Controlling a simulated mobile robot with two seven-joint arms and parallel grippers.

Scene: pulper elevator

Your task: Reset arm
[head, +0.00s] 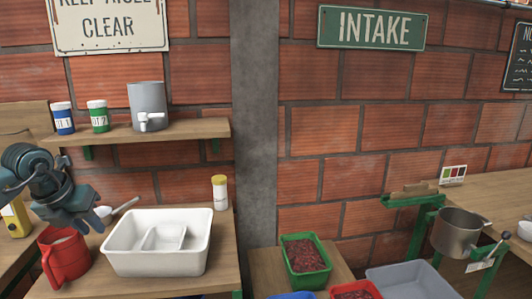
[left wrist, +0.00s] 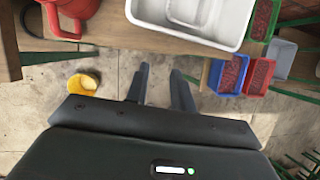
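My left arm comes in at the left of the head view, its gripper (head: 84,226) above the left bench beside a red jug (head: 64,258). In the left wrist view the two fingers (left wrist: 161,78) stand apart with only floor showing between them, so the gripper is open and empty. The red jug also shows at the top left of the left wrist view (left wrist: 76,8). My right gripper is in neither view.
A white tub (head: 127,262) holding a smaller white tray stands on the left bench. A shelf (head: 185,131) above bears a grey dispenser (head: 146,104) and two jars. Crates of red fruit (head: 305,258) stand at right. A yellow bucket (left wrist: 84,83) is on the floor.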

